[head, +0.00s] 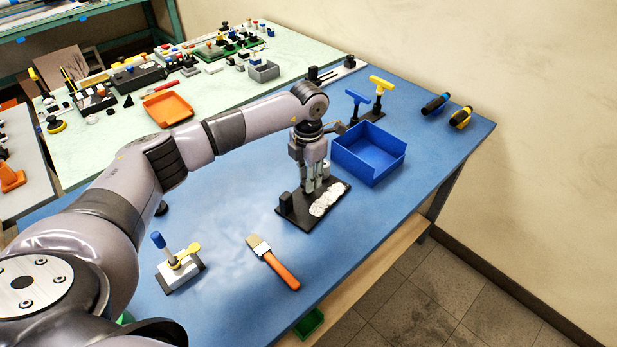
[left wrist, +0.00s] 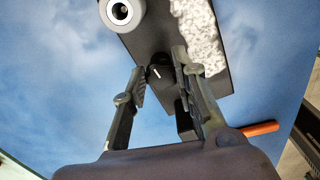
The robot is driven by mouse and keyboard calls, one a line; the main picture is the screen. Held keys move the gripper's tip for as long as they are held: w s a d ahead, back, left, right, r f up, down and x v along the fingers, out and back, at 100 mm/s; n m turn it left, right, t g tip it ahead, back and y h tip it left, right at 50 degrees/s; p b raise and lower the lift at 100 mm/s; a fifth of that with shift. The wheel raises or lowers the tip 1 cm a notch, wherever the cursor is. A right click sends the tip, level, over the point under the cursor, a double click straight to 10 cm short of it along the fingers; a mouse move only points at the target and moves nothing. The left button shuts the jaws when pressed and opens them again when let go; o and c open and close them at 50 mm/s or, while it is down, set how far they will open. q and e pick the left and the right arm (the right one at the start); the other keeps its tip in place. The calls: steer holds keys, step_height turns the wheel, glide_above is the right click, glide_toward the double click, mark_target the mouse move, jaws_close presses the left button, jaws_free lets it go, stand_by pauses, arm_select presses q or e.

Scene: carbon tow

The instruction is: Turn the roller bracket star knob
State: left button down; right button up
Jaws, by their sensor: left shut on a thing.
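The roller bracket stands on a black base plate (head: 296,212) on the blue table, with a white, rough-textured strip (head: 328,200) along its right side. The plate (left wrist: 215,88) and strip (left wrist: 200,35) also show in the left wrist view, with a pale round roller end (left wrist: 121,11) at the top. The black star knob (left wrist: 161,72) has a white mark and sits between my left fingertips. My left gripper (head: 312,188) points down over the plate and is shut on the knob; the fingers hide the knob in the head view. My right gripper is not in view.
A blue open bin (head: 370,155) stands close to the right of the plate. A brush with an orange handle (head: 280,270) lies in front. A small fixture with a blue-topped lever (head: 178,268) stands front left. T-handled tools (head: 380,88) stand behind the bin.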

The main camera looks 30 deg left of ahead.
arm_select(q)
steer(key=n, duration=0.4)
steer(key=shift+a+n, duration=0.1)
steer(key=shift+n, duration=0.2)
stand_by(0.3)
steer(key=c, duration=1.3)
jaws_free()
step_height(320, 180, up, 12)
steer(key=shift+r, duration=0.1)
